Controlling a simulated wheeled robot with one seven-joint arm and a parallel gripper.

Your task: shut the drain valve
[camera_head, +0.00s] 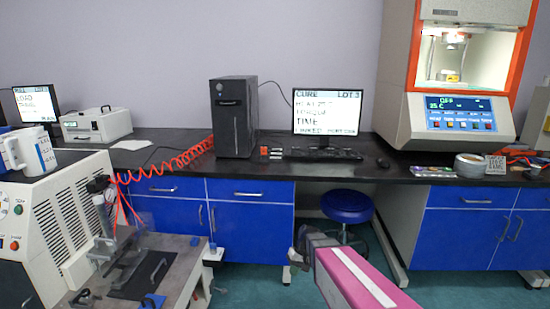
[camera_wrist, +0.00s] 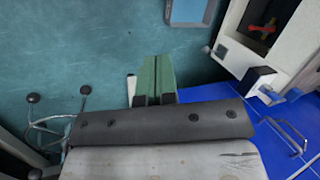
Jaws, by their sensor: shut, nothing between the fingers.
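My gripper (camera_head: 295,258) hangs in front of the blue stool, at the end of my pink arm link. In the wrist view its two green fingers (camera_wrist: 152,82) are together with nothing between them, above the teal floor. A red handle-like part (camera_wrist: 262,28) shows in a dark recess of a pale unit at the upper right of the wrist view, clear of the fingers. I cannot tell whether it is the drain valve. A small blue block (camera_head: 212,246) sits on a white bracket at the right edge of the grey-topped bench. No drain valve is clearly identifiable.
The bench (camera_head: 190,268) carries a clamp-like fixture at lower left, beside a vented machine (camera_head: 65,215). A red coiled hose (camera_head: 170,163) crosses to the black counter. A blue stool (camera_head: 346,206) stands under the counter. The rheometer (camera_head: 445,110) is at right.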

